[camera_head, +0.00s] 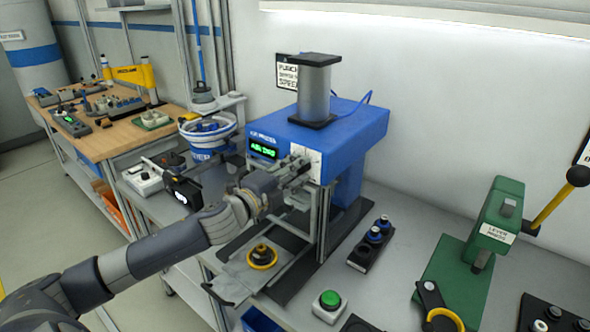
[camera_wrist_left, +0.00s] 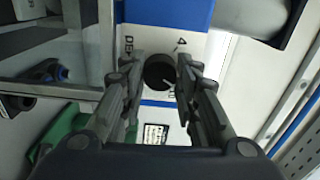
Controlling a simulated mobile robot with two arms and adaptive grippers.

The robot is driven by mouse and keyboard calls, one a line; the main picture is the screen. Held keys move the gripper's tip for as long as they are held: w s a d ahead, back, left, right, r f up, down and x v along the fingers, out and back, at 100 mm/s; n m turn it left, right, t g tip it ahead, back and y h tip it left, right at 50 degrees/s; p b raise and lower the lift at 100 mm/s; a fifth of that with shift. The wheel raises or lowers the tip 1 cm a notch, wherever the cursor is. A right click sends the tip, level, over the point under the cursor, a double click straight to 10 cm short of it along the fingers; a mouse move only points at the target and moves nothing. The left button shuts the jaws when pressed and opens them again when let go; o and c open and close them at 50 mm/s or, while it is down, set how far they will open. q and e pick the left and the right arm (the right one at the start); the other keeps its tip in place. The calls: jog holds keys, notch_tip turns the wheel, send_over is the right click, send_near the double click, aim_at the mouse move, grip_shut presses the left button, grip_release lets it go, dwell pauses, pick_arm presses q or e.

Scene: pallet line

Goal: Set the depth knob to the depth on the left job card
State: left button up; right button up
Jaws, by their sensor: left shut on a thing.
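The blue press (camera_head: 345,125) stands on the bench with a green-lit display (camera_head: 264,149) whose text is too small to read surely. A white dial plate (camera_head: 313,160) is on its front. In the left wrist view the round black depth knob (camera_wrist_left: 160,72) sits on the white plate with a "4" and other markings around it. My left gripper (camera_head: 296,172) reaches the plate; its fingers (camera_wrist_left: 158,80) are on both sides of the knob, shut on it. The knob is mostly hidden in the head view. No job card can be told for certain.
A black-and-white sign (camera_head: 287,72) is behind the press. A yellow-ringed part (camera_head: 262,256) lies below my arm. A green button box (camera_head: 330,306), a black holder with blue-topped parts (camera_head: 371,244) and a green lever press (camera_head: 490,235) stand to the right.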

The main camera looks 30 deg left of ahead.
pick_arm(q)
jog(key=m, duration=0.6)
jog(key=shift+p, duration=0.3)
jog(key=shift+m, duration=0.3)
jog(key=o, duration=1.1)
jog(key=shift+s, duration=0.1)
jog(key=shift+s+a, duration=0.15)
jog(key=shift+s, duration=1.8)
jog(key=shift+s+a, duration=0.15)
jog(key=shift+s, duration=1.85)
jog(key=shift+s+a, duration=0.15)
jog(key=shift+s, duration=1.8)
